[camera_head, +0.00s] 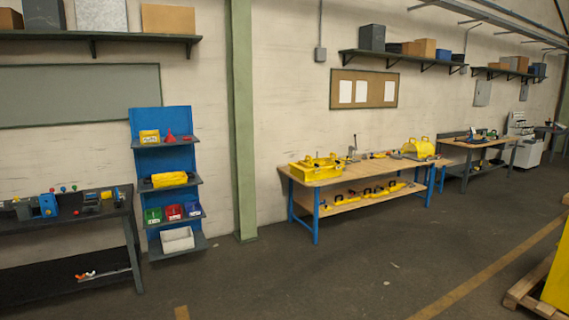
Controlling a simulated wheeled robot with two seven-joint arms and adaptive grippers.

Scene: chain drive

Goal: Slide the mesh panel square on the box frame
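A yellow box-shaped frame (318,174) stands at the left end of a wooden-topped workbench (385,169) with blue legs, in the middle of the head view. Small yellow parts stick up from its top. It is too far off to tell whether a mesh panel lies on it or how such a panel sits. A yellow rounded cover (419,148) stands at the bench's right end. Neither of my grippers is in view.
A blue shelf rack (150,127) and a dark bench (70,221) stand at the left. A green post (243,120) rises beside the rack. A wooden pallet (527,294) lies at the lower right. The floor (330,275) before the workbench is clear.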

